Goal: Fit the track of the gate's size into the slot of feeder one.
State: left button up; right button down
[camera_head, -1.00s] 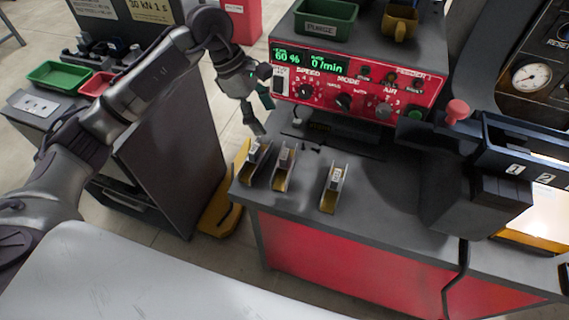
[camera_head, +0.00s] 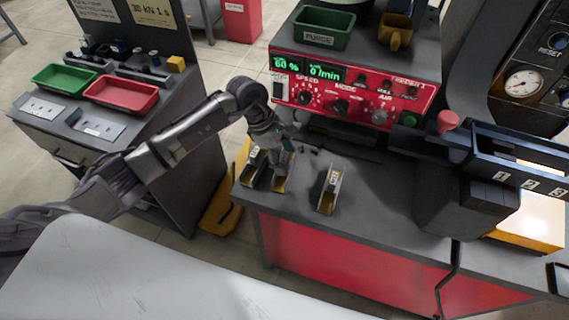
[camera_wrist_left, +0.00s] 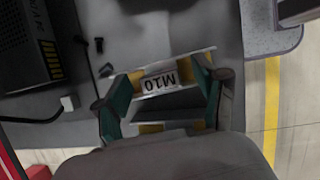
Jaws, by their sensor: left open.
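Three short metal tracks with yellow inner floors stand on the grey bench: the left track (camera_head: 252,168), the middle track (camera_head: 279,184) and the right track (camera_head: 330,189). My left gripper (camera_head: 279,152) is open, over the middle track and partly covering it. In the left wrist view, a track labelled M10 (camera_wrist_left: 160,82) lies between the green fingertips (camera_wrist_left: 166,92); contact cannot be told. Feeder one (camera_head: 355,92) has a red front panel. A dark recess (camera_head: 345,135) shows below it; I cannot tell if this is the slot. I cannot make out the gate. My right gripper is out of view.
A dark rail (camera_head: 520,160) numbered 1, 2, 3 stands at the right of the bench. A side cabinet holds green (camera_head: 63,78) and red (camera_head: 121,94) trays.

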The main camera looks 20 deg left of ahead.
pick_arm(q)
jog(key=shift+f, duration=0.2)
jog(key=c, duration=1.3)
jog(key=shift+r, duration=0.1)
grip_shut()
jog(key=shift+r, duration=0.1)
